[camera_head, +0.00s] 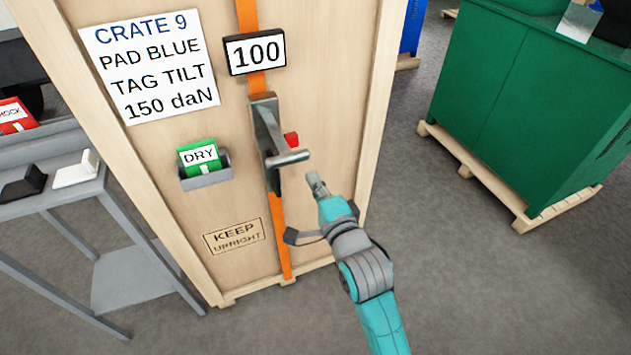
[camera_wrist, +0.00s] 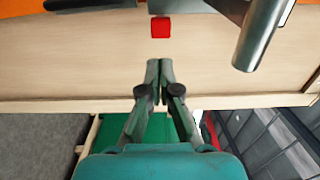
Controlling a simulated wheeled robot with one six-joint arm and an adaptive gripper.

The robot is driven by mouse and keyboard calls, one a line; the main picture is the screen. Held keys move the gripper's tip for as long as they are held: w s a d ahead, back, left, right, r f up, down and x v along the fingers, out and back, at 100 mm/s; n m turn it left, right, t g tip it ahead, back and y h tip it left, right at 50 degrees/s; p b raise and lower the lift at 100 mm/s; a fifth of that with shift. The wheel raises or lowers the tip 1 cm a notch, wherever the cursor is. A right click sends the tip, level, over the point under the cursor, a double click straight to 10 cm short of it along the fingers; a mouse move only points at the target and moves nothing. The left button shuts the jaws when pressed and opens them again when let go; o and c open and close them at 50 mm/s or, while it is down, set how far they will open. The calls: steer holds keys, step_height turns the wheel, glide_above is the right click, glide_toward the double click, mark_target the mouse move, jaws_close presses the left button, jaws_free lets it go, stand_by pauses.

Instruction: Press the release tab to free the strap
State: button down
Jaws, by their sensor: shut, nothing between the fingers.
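The red release tab (camera_head: 291,139) sticks out from the right side of the grey ratchet buckle (camera_head: 266,130) on the crate face. It also shows as a red block in the wrist view (camera_wrist: 160,27). The orange strap (camera_head: 278,215) runs down the crate through the buckle. The buckle's grey handle bar (camera_head: 288,158) juts toward the camera just below the tab; it is at upper right in the wrist view (camera_wrist: 255,40). My gripper (camera_head: 314,178) is shut and empty, right of and below the handle in the head view. In the wrist view its fingertips (camera_wrist: 160,62) point at the tab, apart from it.
The wooden crate (camera_head: 345,90) carries a "CRATE 9" sheet (camera_head: 150,65), a "100" display (camera_head: 255,52) and a green "DRY" packet (camera_head: 200,155) in a grey holder. A grey table (camera_head: 60,192) stands at left. A green crate (camera_head: 520,90) on a pallet stands at right, with open floor between.

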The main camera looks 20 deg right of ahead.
mark_target(293, 144)
steer(key=w, duration=1.1)
